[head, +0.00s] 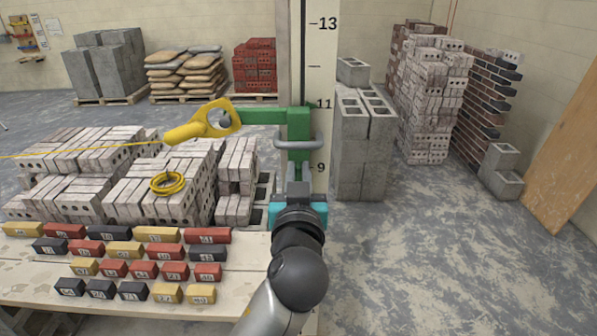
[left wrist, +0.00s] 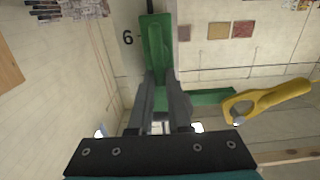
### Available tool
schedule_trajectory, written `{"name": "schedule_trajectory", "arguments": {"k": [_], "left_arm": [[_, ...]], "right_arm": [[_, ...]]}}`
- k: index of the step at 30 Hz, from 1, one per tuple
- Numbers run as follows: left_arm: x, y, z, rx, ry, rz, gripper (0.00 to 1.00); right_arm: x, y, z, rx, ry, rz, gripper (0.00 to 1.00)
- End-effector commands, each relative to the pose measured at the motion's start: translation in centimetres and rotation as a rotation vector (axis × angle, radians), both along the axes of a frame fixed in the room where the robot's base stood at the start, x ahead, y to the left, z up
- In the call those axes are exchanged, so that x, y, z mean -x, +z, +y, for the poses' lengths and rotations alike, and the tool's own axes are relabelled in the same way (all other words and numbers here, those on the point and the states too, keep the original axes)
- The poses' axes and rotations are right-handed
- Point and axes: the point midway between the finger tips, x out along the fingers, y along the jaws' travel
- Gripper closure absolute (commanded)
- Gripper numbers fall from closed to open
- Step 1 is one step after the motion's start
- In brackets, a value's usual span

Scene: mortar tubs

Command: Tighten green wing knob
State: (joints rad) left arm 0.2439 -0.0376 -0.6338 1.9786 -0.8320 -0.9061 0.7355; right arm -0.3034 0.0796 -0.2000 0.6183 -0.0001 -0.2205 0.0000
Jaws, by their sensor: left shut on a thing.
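A green clamp (head: 299,122) sits on the tall white numbered pole (head: 320,60), near the 11 mark. A green arm reaches left from it to a yellow line block (head: 203,122). My left gripper (head: 298,165) is at the lower front of the clamp, shut on the green wing knob, which its fingers mostly hide. In the left wrist view the grey fingers (left wrist: 163,82) close in against the green part (left wrist: 155,45), with the yellow block (left wrist: 270,98) to the right. The wing knob's exact turn angle cannot be told. My right gripper is not in view.
A wooden bench (head: 30,280) with several small numbered red, black and yellow blocks is at lower left. Behind it are stacked white bricks (head: 80,190) with a yellow line coil (head: 168,183). Grey concrete blocks (head: 362,150) stand right of the pole.

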Motion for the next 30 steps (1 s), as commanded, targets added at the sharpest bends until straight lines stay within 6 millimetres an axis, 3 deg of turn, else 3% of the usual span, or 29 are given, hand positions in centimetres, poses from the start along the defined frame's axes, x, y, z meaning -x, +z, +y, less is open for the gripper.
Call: {"name": "schedule_trajectory", "arguments": {"k": [17, 30], "left_arm": [[0.0, 0.2, -0.2, -0.068, 0.001, -0.002, 1.0], [0.0, 0.1, -1.1, -0.422, 0.001, -0.001, 1.0]], "right_arm": [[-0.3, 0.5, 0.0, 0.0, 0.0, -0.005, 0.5], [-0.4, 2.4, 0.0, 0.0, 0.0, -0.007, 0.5]]}}
